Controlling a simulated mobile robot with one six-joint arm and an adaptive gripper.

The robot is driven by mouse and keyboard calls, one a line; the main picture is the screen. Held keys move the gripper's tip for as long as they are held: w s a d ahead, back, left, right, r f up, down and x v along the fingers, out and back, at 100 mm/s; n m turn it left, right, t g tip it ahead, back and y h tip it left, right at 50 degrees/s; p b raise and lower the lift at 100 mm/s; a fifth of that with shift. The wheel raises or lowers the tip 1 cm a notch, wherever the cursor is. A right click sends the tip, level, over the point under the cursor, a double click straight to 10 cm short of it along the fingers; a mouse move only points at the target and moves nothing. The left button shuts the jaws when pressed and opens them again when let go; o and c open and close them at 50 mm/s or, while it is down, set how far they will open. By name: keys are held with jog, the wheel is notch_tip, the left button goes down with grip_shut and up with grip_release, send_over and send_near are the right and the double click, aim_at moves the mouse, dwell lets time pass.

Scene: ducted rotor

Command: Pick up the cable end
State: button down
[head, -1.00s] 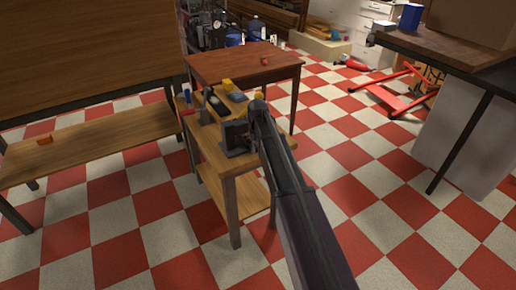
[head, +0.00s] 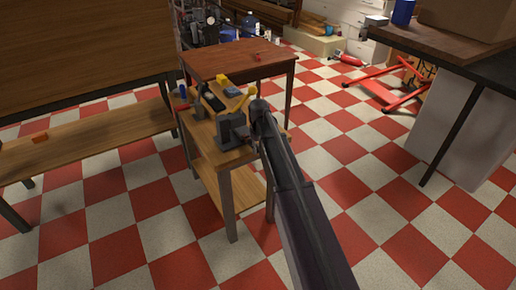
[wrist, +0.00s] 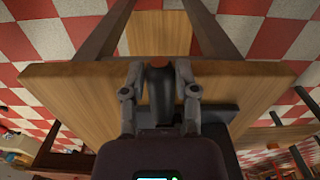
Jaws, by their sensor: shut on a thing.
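In the wrist view my gripper (wrist: 160,76) is shut on a dark, rounded piece, which I take to be the cable end (wrist: 158,88). It lies between the two fingers, over the wooden top of the small workbench (wrist: 75,95). A small red-orange spot shows just beyond it. I cannot tell whether the piece touches the wood. In the head view my arm reaches to the right side of this workbench (head: 228,198) and hides the fingers and the cable end. A yellow part (head: 249,90) shows just beyond the arm's end.
A dark grey device (head: 231,131) stands on the workbench, close left of my arm. A reddish table (head: 237,63) stands beyond.

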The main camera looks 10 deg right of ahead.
jog(key=shift+c, duration=1.5)
grip_release()
